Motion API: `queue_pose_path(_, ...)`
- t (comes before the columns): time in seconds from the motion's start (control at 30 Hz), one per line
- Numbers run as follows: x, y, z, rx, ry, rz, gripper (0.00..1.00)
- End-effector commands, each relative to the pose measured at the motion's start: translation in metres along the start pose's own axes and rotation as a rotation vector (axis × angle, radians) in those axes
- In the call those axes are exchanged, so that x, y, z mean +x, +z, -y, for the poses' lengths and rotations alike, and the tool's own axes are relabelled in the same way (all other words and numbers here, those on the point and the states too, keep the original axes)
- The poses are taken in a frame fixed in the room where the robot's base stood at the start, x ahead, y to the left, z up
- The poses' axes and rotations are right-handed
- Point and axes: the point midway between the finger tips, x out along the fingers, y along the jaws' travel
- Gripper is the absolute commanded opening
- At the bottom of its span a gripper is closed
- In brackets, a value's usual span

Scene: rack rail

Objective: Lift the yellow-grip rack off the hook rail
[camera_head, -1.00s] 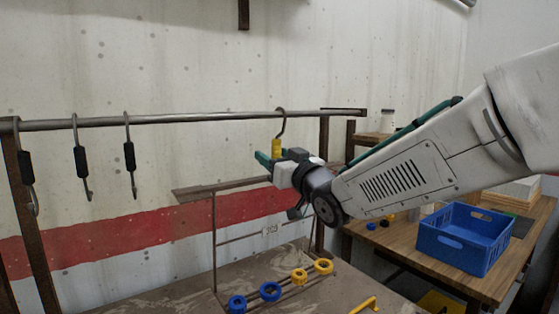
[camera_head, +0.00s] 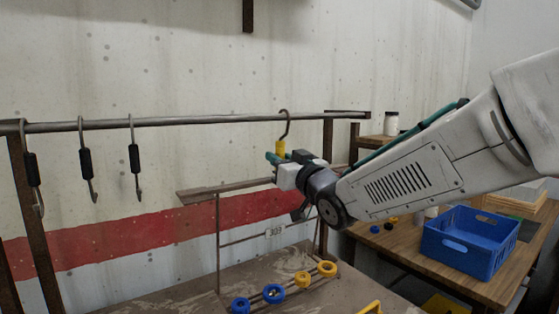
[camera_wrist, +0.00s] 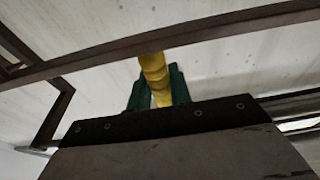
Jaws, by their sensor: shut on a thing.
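The yellow-grip rack (camera_head: 281,147) is a dark hook with a yellow sleeve, at the right part of the hook rail (camera_head: 215,120). Its curved top shows at the rail, slightly above the bar; I cannot tell whether it still touches it. My gripper (camera_head: 277,157) has green fingers shut on the yellow grip, just below the rail. In the wrist view the yellow grip (camera_wrist: 154,68) runs up between the green fingers (camera_wrist: 157,92). Whatever part of the rack lies below the grip is hidden behind my gripper and wrist.
Several black-grip hooks (camera_head: 134,158) hang on the rail's left. Below are a thin frame with a number tag (camera_head: 275,231) and blue and yellow rings (camera_head: 273,293) on rods. A blue crate (camera_head: 468,241) stands on the right wooden table (camera_head: 381,245).

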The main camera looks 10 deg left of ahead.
Motion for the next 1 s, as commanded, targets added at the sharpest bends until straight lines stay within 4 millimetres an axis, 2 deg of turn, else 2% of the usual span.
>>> queue_pose_path(0.6, 0.006, -0.030, 0.000, 0.000, 0.000, -0.005, 0.00)
queue_pose_path(1.0, 0.005, -0.033, 0.000, -0.001, 0.000, -0.007, 0.00)
